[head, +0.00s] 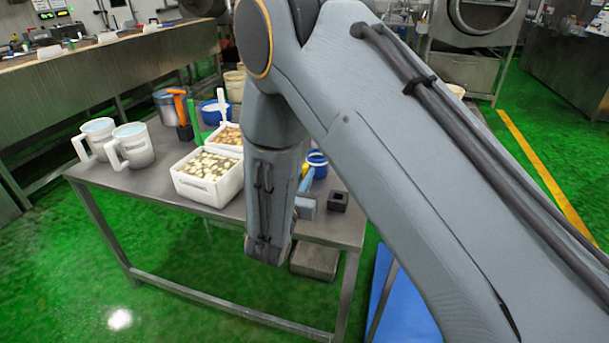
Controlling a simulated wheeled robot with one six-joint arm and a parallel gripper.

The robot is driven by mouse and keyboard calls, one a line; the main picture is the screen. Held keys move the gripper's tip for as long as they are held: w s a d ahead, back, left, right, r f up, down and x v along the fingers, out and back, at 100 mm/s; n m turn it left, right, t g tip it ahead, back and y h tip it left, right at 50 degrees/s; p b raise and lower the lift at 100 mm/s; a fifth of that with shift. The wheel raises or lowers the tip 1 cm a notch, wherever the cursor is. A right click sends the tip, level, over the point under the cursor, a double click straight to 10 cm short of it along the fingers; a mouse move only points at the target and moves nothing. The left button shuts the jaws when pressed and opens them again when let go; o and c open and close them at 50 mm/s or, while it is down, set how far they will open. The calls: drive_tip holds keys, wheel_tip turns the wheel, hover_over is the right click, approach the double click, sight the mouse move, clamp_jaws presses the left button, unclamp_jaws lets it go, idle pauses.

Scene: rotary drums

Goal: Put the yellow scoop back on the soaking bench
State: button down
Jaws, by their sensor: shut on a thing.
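My arm crosses the head view from the lower right to the middle, and its wrist link hangs over the front right part of the steel bench (143,179). The fingers of my gripper do not show; the wrist hides them, along with whatever they hold. A small yellow patch (304,169) shows just right of the wrist, beside a blue container. I cannot tell whether it is the yellow scoop. A blue-grey piece (306,186) is partly seen below it. A small black holder block (337,201) stands empty-looking near the bench's right edge.
White tubs of pale pieces (208,190), two white jugs (132,158), an orange-handled tool (180,108), a green tool (195,120) and blue containers (318,163) crowd the bench. A blue panel (405,310) is below right.

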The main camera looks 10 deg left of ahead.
drive_tip(key=c, duration=1.8)
unclamp_jaws()
drive_tip(key=shift+s+r, duration=0.1)
drive_tip(key=shift+r, duration=0.05)
drive_tip(key=s+b, duration=0.2)
drive_tip(key=s, duration=0.9)
drive_tip(key=shift+s+a+b, duration=0.4)
drive_tip(key=shift+a, duration=0.05)
